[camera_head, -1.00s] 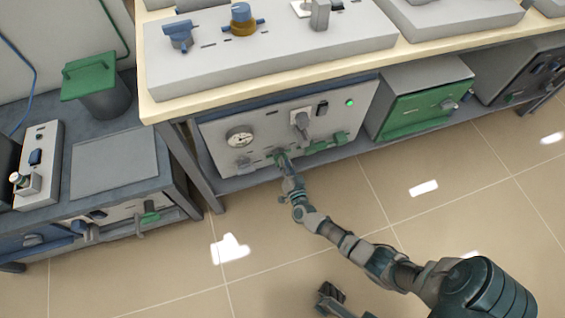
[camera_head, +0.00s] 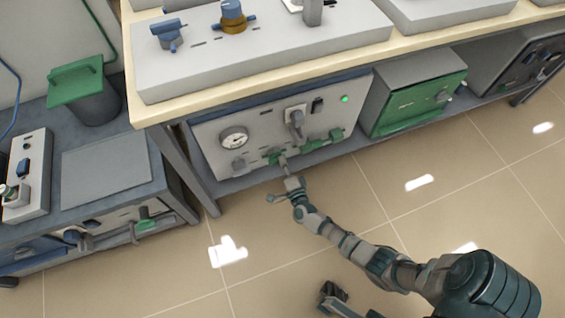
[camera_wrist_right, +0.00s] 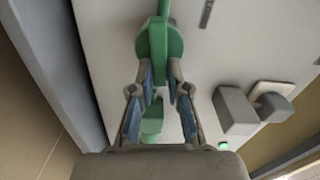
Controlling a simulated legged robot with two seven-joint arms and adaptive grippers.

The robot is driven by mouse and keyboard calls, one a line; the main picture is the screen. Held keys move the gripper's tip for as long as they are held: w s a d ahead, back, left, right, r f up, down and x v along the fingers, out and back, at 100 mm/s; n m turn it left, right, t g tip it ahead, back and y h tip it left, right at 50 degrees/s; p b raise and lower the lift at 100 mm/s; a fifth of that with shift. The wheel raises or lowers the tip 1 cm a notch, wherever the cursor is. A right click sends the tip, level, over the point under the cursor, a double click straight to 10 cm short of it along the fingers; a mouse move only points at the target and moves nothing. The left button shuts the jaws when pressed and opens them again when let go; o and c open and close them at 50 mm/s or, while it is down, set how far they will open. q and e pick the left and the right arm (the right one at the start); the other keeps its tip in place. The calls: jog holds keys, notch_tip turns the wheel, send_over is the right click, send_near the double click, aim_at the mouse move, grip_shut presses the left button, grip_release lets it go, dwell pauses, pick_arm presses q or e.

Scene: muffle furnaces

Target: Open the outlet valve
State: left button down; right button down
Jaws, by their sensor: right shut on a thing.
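A green valve (camera_head: 276,157) sits low on the grey front panel (camera_head: 225,120) of a unit under the bench. My right gripper (camera_head: 287,172) reaches up to this valve from the floor side. In the right wrist view the green valve's round body (camera_wrist_right: 160,42) shows at the top, and its narrow handle runs down between the blue-padded fingers of the right gripper (camera_wrist_right: 160,88), which are closed around it. A second green part (camera_wrist_right: 152,122) shows behind the fingers. A dark gripper-like part (camera_head: 335,292), likely my left gripper, shows at the bottom; its jaws are unclear.
The panel also carries a round gauge (camera_head: 235,138), a grey plug (camera_head: 296,120), a lit green lamp (camera_head: 344,99) and another green valve (camera_head: 325,140). The wooden bench edge (camera_head: 260,82) overhangs above. The tiled floor (camera_head: 400,200) in front is clear.

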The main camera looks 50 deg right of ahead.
jog(key=shift+f+m, duration=0.3)
jog(key=shift+m, duration=0.5)
jog(key=shift+s+f, duration=0.1)
jog(key=c, duration=1.2)
grip_release()
jog(key=shift+o, duration=0.3)
jog(key=v, duration=1.2)
jog(key=shift+d, duration=0.1)
